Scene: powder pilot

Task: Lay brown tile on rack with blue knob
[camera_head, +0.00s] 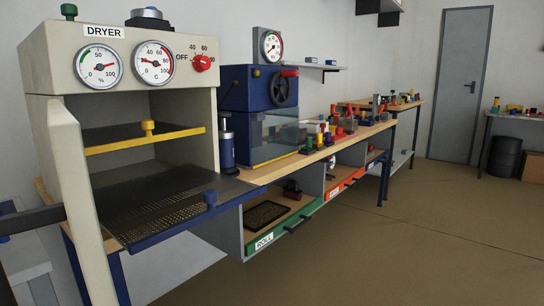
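The rack with the blue knob (160,204) is a dark perforated shelf with a blue front edge, slid out low from the dryer (60,60). Its blue knob (210,198) stands at the front right, and no tile shows on the rack. A second rack with a yellow edge and yellow knob (148,128) sits higher inside. I cannot pick out a brown tile for sure. A flat, dark brownish piece with a black rim (266,215) lies in the open ROLL drawer (283,229). My gripper is not clearly in view.
The dryer door (72,190) stands open at the left. A blue machine with a handwheel (284,92) stands on the bench beside the dryer, near a blue cylinder (226,143). Several small coloured items sit farther along. Floor (400,240) at the right is clear.

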